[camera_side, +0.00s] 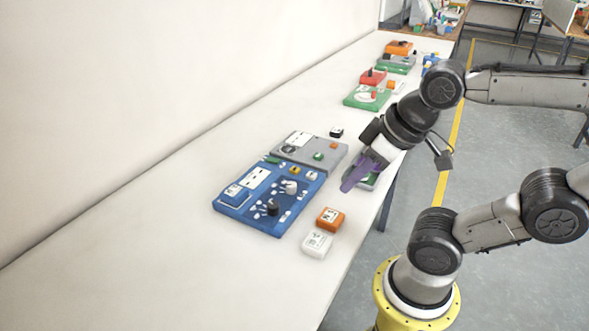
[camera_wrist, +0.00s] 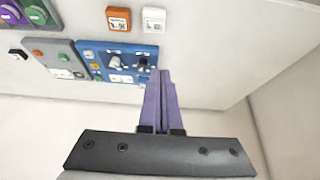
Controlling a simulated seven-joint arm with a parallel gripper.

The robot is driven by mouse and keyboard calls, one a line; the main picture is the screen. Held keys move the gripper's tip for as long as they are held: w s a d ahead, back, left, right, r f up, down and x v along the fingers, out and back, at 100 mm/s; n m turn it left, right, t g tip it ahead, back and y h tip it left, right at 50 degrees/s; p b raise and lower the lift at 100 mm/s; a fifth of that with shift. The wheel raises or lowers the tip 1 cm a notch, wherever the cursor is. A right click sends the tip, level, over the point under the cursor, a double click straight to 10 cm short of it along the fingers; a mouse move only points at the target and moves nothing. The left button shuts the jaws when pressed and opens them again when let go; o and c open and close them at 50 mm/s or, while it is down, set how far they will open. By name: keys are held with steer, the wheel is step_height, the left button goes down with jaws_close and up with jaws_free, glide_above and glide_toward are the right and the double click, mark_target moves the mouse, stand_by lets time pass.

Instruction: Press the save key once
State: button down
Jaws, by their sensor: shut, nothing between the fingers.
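My gripper (camera_side: 348,186) has purple fingers pressed together and empty. In the side view it hangs over the table's right part, right of the blue panel (camera_side: 222,204). The blue panel carries a black knob (camera_side: 272,208), a light knob (camera_side: 291,187), a raised blue block and several small labelled keys. In the wrist view the shut fingertips (camera_wrist: 160,74) overlap the right end of the blue panel (camera_wrist: 90,69) in the picture; contact cannot be told. No label reading save is legible, so I cannot tell which key it is.
A grey panel (camera_side: 325,166) adjoins the blue one. An orange block (camera_side: 330,219) and a white block (camera_side: 317,243) lie near the table's front edge. A dark block (camera_side: 336,132) sits behind. Green and red panels (camera_side: 372,77) stand farther off. The near-left table is clear.

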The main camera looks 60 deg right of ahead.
stand_by(0.3)
steer(key=w+a+r+m+t+y, duration=0.1)
steer(key=w+a+r+m+y, duration=0.3)
steer(key=w+m, duration=0.4)
steer(key=w+d+m+t, duration=0.1)
steer(key=w+d+m, duration=0.4)
steer(key=w, duration=0.5)
steer(key=w+d+f+m+t+h, duration=0.1)
steer(key=w+d+f+m, duration=0.1)
steer(key=w+d+m, duration=0.3)
steer(key=w+d+f+m+t, duration=0.1)
steer(key=w+d+f+m, duration=0.15)
steer(key=d, duration=0.45)
steer(key=s+d+f+m+h, duration=0.1)
steer(key=d+f+m, duration=0.3)
steer(key=d, duration=0.5)
step_height(320, 180, down, 3)
steer(key=shift+s+d+r+g, duration=0.2)
steer(key=shift+s+d+g, duration=0.15)
steer(key=shift+s, duration=0.55)
